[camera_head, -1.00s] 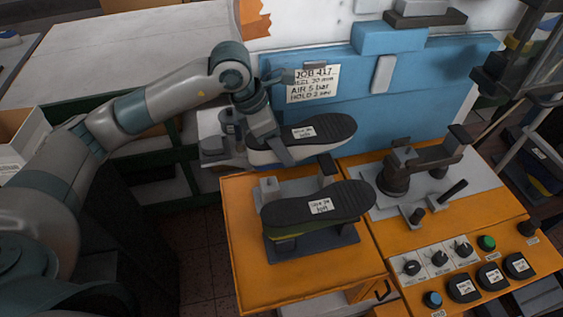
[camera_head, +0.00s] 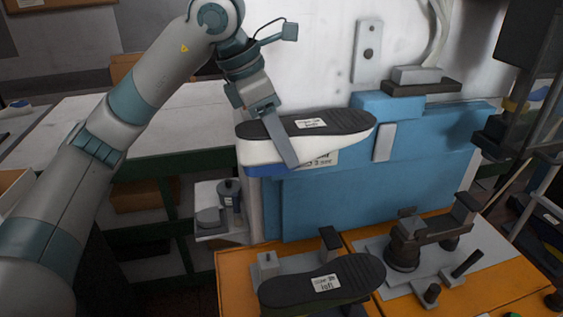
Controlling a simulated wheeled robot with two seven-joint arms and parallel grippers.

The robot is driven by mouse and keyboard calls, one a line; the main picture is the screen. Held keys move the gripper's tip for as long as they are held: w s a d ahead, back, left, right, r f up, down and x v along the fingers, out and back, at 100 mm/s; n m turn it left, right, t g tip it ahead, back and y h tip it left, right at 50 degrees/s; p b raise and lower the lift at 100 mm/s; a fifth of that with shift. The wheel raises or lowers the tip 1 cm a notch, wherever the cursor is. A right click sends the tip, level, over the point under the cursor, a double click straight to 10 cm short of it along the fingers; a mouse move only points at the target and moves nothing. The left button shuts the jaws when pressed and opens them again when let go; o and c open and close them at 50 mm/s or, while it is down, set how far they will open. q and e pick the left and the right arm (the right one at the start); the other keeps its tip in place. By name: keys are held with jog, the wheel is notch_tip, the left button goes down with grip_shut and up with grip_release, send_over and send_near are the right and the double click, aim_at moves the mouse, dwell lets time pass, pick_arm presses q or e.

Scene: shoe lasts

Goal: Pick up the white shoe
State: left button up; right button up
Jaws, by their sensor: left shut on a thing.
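The white shoe (camera_head: 262,152) is in the head view, sole up, with a black sole, a white label and a blue patch low on its left side. It is held in the air in front of the blue panel, above the orange bench. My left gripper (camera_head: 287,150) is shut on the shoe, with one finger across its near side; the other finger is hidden. A second shoe, dark with a black sole and a label (camera_head: 326,283), sits sole up on the orange bench, below the white shoe and apart from it. My right gripper is not in view.
The orange bench (camera_head: 232,280) carries metal posts (camera_head: 268,263) and a dark clamp fixture (camera_head: 405,248) on the right. The blue panel (camera_head: 330,205) stands behind it. A pale table (camera_head: 150,125) is at the back left. A dark rack stands at the right edge.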

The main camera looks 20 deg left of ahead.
pick_arm(q)
jog(key=shift+r, duration=0.6)
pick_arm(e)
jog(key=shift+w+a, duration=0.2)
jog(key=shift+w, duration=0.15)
pick_arm(q)
jog(key=shift+f, duration=0.1)
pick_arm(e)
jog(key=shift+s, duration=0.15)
